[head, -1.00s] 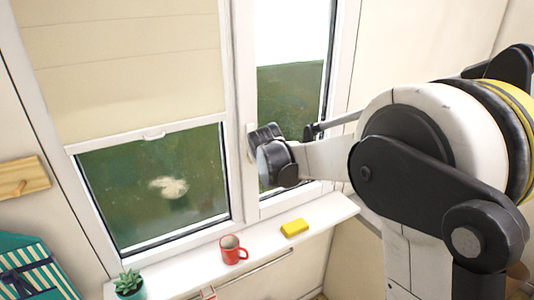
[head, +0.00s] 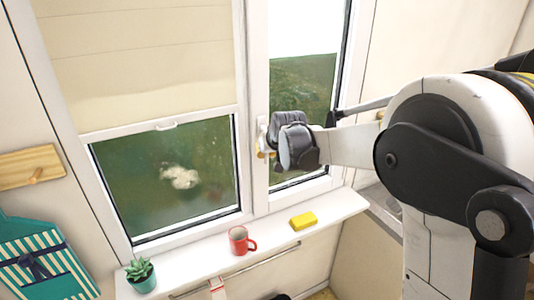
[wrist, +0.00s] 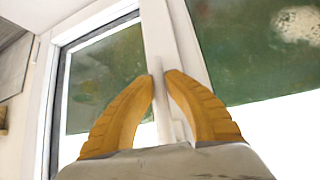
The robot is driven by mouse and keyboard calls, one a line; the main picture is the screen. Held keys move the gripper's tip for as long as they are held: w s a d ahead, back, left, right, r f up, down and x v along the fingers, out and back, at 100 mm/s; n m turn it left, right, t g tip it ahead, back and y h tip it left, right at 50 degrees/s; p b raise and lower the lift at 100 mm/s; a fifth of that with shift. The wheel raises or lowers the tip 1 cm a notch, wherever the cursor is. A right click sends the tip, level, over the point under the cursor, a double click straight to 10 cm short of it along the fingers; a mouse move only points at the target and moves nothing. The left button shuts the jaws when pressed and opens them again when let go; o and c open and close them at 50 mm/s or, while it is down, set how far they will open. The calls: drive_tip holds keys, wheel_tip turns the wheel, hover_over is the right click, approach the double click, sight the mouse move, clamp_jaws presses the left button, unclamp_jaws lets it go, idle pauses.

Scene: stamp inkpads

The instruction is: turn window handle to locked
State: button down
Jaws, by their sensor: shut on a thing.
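The white window handle (wrist: 158,95) sits on the white frame between the two panes. In the wrist view it is a slim bar running along the frame, between the two orange fingers of my gripper (wrist: 160,82). In the head view my gripper (head: 264,152) is at the frame of the right pane. It is shut on the handle, with the fingers one on each side. The handle's upper part (head: 262,125) shows as a small white piece in the head view; the rest is hidden behind my gripper and wrist.
A white sill (head: 200,263) runs below the window. It holds a red mug (head: 239,243), a yellow sponge-like block (head: 303,221) and a potted succulent (head: 140,274). A cream blind (head: 140,60) covers the upper left pane. The space between gripper and sill is clear.

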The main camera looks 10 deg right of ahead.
drive_tip(key=c, duration=1.4)
unclamp_jaws()
drive_tip(key=shift+a+f, duration=0.1)
drive_tip(key=shift+a, duration=0.05)
drive_tip(key=shift+s, duration=0.1)
drive_tip(key=v, duration=1.2)
drive_tip(key=s+d+f+g+b, duration=0.1)
drive_tip(key=s+d+f+b, duration=0.1)
drive_tip(key=s+f+b, duration=0.7)
drive_tip(key=s+d+f+m+g+h+b, duration=0.1)
drive_tip(key=s+d+f+b, duration=0.2)
drive_tip(key=s+f+b, duration=0.6)
drive_tip(key=s+f, duration=0.9)
drive_tip(key=s, duration=0.4)
drive_tip(key=shift+d, duration=0.35)
